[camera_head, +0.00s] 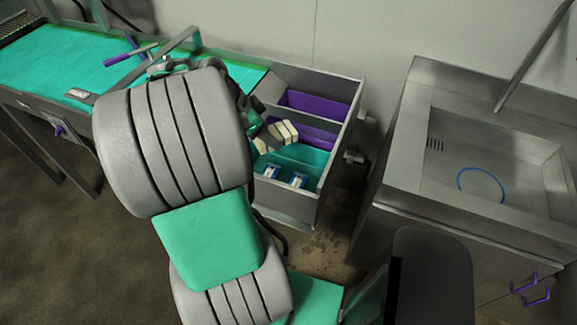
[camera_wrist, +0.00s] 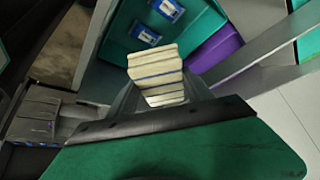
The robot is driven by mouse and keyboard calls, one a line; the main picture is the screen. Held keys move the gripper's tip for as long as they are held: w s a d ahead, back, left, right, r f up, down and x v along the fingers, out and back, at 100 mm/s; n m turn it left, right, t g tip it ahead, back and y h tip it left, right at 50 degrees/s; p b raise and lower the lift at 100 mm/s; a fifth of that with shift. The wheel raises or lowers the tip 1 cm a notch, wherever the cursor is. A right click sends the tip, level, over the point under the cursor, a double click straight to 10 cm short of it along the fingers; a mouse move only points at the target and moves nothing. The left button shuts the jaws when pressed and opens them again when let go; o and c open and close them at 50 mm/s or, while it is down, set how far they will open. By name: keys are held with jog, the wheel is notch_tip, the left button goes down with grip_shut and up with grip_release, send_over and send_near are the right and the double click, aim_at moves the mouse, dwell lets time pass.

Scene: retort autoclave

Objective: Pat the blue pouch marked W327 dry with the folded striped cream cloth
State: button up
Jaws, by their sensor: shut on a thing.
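The folded cream cloth (camera_head: 284,132) with dark stripes is held in my gripper (camera_head: 266,138) over the near part of the metal bin. In the wrist view my gripper (camera_wrist: 160,95) is shut on the cloth (camera_wrist: 155,68), which sticks out past the fingers. Two small blue and white pouches lie on the teal floor of the bin, a left pouch (camera_head: 271,171) and a right pouch (camera_head: 299,180). The wrist view shows one pouch (camera_wrist: 168,9) and the other (camera_wrist: 145,33) beyond the cloth, apart from it. Their markings are too small to read.
The metal bin (camera_head: 327,197) has side walls and purple-lined compartments (camera_head: 318,104) behind the teal one. A teal conveyor (camera_head: 62,62) runs at the left. A steel sink (camera_head: 400,165) with a blue ring (camera_head: 481,171) in it stands at the right.

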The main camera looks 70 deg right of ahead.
jog(key=shift+s+d+f+m+g+y+b, duration=0.2)
jog(key=shift+s+f+m+b, duration=0.65)
jog(key=shift+f, duration=2.3)
jog(key=shift+s+d+f+m+g+y+b, duration=0.25)
jog(key=shift+s+f+b, duration=1)
jog(key=shift+f, duration=1.9)
jog(key=shift+s+d+f+m+g+y+b, duration=0.2)
jog(key=shift+s+f+m+b, duration=0.85)
jog(key=shift+f, duration=2.1)
jog(key=shift+w+a+f+n+b, duration=0.25)
jog(key=shift+f+n+b, duration=0.3)
jog(key=shift+b, duration=0.45)
notch_tip(320, 180, up, 7)
jog(key=p, duration=0.4)
jog(key=shift+d, duration=0.1)
